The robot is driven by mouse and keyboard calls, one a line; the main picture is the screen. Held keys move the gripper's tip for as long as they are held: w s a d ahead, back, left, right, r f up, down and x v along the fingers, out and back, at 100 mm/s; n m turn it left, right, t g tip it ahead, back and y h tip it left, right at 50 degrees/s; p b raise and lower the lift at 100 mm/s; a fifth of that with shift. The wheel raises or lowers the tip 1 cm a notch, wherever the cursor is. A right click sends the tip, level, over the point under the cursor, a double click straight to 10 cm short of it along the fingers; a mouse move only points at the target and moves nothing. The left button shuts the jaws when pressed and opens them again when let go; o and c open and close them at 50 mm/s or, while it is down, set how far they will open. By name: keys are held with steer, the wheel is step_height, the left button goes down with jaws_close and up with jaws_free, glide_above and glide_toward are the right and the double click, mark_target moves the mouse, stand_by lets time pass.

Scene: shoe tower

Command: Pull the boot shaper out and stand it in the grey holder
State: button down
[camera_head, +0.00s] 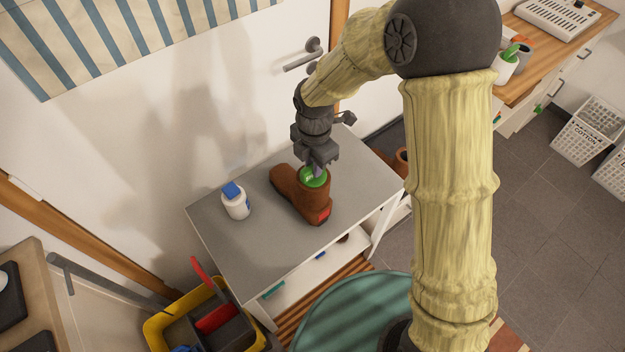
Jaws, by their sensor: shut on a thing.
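A brown boot (303,197) stands on the grey-topped shoe cabinet (240,262), with its toe to the left and a red patch low at its right end. The green boot shaper (314,179) sits in the boot's opening, and only its upper part shows. My gripper (315,166) is right above the boot, pointing down, shut on the top of the shaper. The lower part of the shaper is hidden inside the boot. I cannot make out the grey holder for certain; a grey cup-like container (526,50) stands on the wooden counter at the upper right.
A white bottle with a blue cap (236,204) stands left of the boot. A yellow crate (158,328) with red items is on the floor at lower left. A teal round thing (345,310) lies in front. The cabinet top is otherwise mostly clear.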

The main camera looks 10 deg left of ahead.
steer(key=shift+r+p, duration=0.6)
steer(key=shift+p, duration=0.05)
stand_by(0.8)
step_height(320, 180, up, 11)
steer(key=p, duration=1)
stand_by(1.2)
steer(key=shift+w+f, duration=0.15)
